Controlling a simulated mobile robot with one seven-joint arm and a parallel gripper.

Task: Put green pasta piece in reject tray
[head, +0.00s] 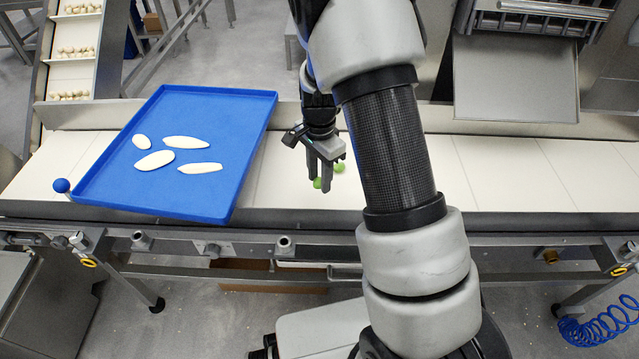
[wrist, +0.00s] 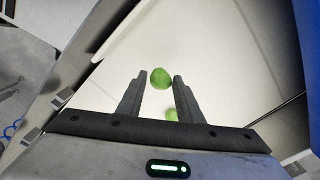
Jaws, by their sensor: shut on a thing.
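My gripper (head: 322,186) points down over the pale belt, right of the blue tray. It is shut on a small round green pasta piece (head: 317,183), which shows between the fingertips in the wrist view (wrist: 161,78). A second green piece (head: 339,167) is close behind the fingers in the head view. In the wrist view a second green piece (wrist: 172,114) shows lower between the fingers, partly hidden. The blue tray (head: 215,195) has a raised rim and holds several flat white oval pieces (head: 155,160). No label on it is readable.
The pale belt (head: 510,175) is clear to the right of my arm. A blue ball knob (head: 61,185) stands at the tray's left. A metal chute (head: 515,80) is at the back right, and racks of small pale pieces (head: 75,52) are at the back left.

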